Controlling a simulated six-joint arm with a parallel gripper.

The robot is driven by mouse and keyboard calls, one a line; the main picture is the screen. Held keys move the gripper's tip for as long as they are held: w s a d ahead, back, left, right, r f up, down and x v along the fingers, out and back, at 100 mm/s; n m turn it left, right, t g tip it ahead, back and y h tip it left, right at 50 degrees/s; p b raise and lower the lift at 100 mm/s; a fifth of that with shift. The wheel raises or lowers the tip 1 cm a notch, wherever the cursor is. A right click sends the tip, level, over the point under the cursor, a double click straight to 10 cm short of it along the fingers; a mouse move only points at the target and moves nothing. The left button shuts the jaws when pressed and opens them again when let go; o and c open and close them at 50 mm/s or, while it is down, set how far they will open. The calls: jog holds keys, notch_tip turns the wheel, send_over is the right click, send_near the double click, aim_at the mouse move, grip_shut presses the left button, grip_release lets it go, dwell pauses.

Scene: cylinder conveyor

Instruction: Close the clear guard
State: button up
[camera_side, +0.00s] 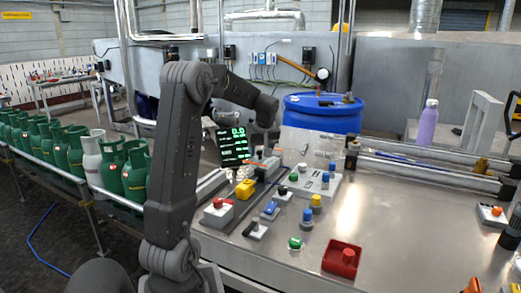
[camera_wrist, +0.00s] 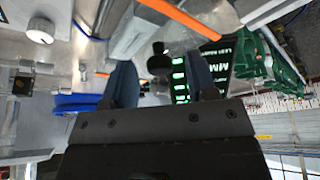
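A pale see-through panel (camera_side: 308,146), which looks like the clear guard, stands upright behind the controls in the side view. Its edges are faint, and I cannot tell its hinge or exact position. My gripper (camera_side: 262,152) hangs at the end of my arm, left of this panel and close to the display. In the wrist view my gripper (camera_wrist: 160,66) has its two dark fingers apart, with nothing held between them. A dark round knob (camera_wrist: 158,48) shows in the gap beyond the fingers. I cannot clearly make out the guard in the wrist view.
The black display with green digits (camera_side: 233,146) stands beside my gripper. Green gas cylinders (camera_side: 135,175) line the left conveyor. A blue drum (camera_side: 322,115) stands behind.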

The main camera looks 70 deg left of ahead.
grip_shut()
dwell(0.4)
jog(key=s+d, duration=1.2)
grip_release()
jog(key=v, duration=1.4)
jog(key=shift+f, duration=0.1)
